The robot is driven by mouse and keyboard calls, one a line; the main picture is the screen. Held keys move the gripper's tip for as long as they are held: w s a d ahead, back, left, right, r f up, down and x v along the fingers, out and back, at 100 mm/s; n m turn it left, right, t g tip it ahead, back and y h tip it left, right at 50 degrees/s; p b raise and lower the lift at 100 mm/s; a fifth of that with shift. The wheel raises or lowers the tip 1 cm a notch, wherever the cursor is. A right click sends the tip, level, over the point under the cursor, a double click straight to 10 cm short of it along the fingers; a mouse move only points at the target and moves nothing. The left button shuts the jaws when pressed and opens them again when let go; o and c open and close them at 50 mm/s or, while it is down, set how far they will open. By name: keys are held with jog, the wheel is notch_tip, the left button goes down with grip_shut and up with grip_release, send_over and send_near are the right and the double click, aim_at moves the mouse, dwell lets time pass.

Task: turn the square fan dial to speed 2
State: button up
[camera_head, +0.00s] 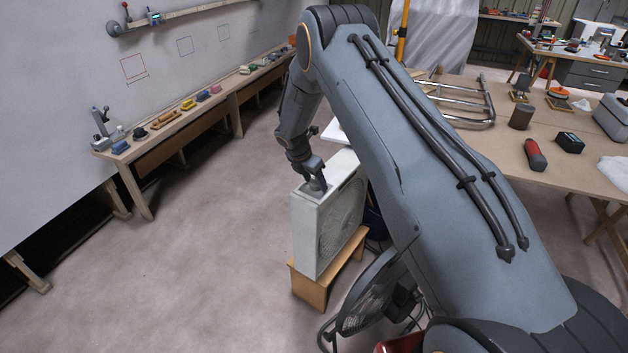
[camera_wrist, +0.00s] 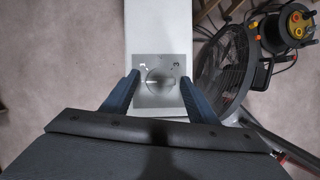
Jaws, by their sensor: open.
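The square box fan (camera_head: 328,225) is white with a round grille and stands upright on a small wooden stool (camera_head: 310,287). Its top shows in the wrist view (camera_wrist: 160,35). There the dial (camera_wrist: 160,80) is a round grey knob with a ridge across it, on a grey square plate (camera_wrist: 143,66). In the head view my gripper (camera_head: 316,188) is at the fan's top.
A round black floor fan (camera_head: 370,295) stands close to the stool. A cable reel (camera_wrist: 290,25) lies beside it. A long bench (camera_head: 180,118) with small tools runs along the left wall. A cluttered table (camera_head: 500,145) is at the right. Floor at left is clear.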

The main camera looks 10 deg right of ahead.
jog(key=c, duration=1)
